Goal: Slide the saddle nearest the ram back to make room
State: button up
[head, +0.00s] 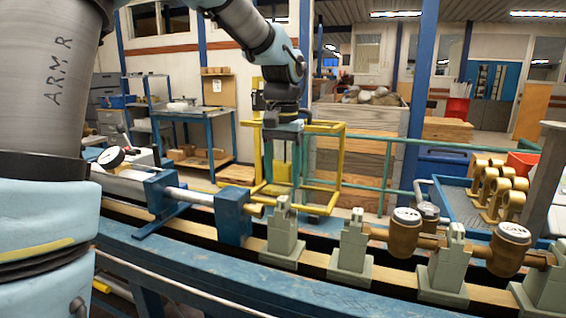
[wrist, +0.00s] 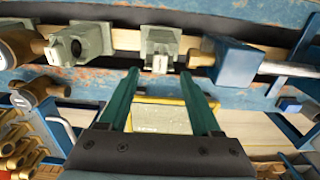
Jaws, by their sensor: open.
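The saddle nearest the ram (head: 283,240) is a grey-green block with an upright post, standing on the bench rail just right of the ram's blue end block (head: 233,217). In the wrist view this saddle (wrist: 160,42) is upper centre, ahead of the fingertips, with the blue ram block (wrist: 236,64) to its right. The ram's pale rod (head: 190,196) runs through the blue blocks, and its brass tip points at the saddle. My gripper (head: 283,186) is open and empty, its teal fingers pointing down. In the wrist view the fingers (wrist: 160,82) are apart, with nothing between them.
A second saddle (head: 352,244) stands to the right with a gap between; it also shows in the wrist view (wrist: 82,42). Further right are brass meters (head: 405,234) and another saddle (head: 446,265). A dial gauge (head: 111,157) is at left.

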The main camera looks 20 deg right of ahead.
aim_at(283, 198)
notch_tip(283, 198, down, 8)
jog(key=shift+f+p, duration=0.1)
jog(key=shift+p, duration=0.5)
grip_shut()
dwell(1.2)
